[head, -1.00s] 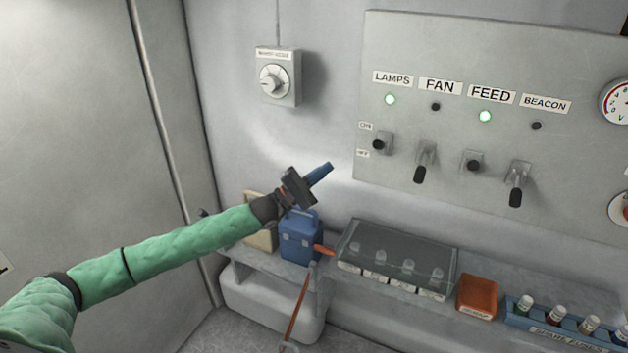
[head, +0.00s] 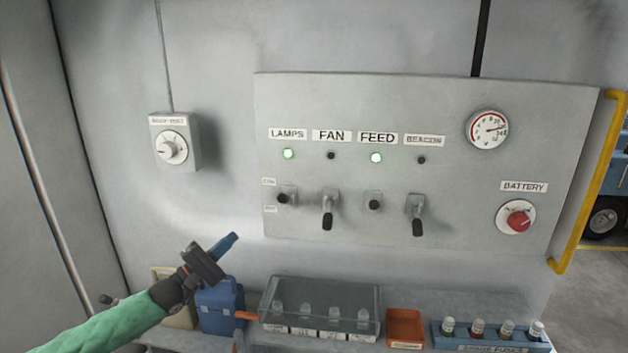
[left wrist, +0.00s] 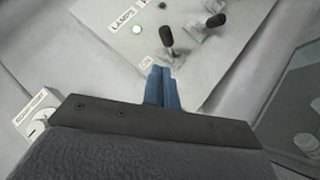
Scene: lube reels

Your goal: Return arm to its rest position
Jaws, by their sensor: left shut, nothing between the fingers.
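My left gripper (head: 229,240) is in the lower left of the head view, with its blue fingers together and nothing between them. It is in front of the wall, above the blue box (head: 220,308) and left of the switch panel (head: 440,100). In the left wrist view the closed blue fingers (left wrist: 163,88) point toward the panel's lower left part, with the LAMPS label and its green light beyond. The green sleeve of my left arm comes in from the bottom left. My right gripper is not in view.
A shelf below the panel holds a clear-covered case (head: 320,305), an orange tray (head: 405,328) and a blue rack (head: 490,338) of small capped tubes. A dial box (head: 174,142) is on the wall at left. A yellow rail (head: 592,185) edges the panel's right side.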

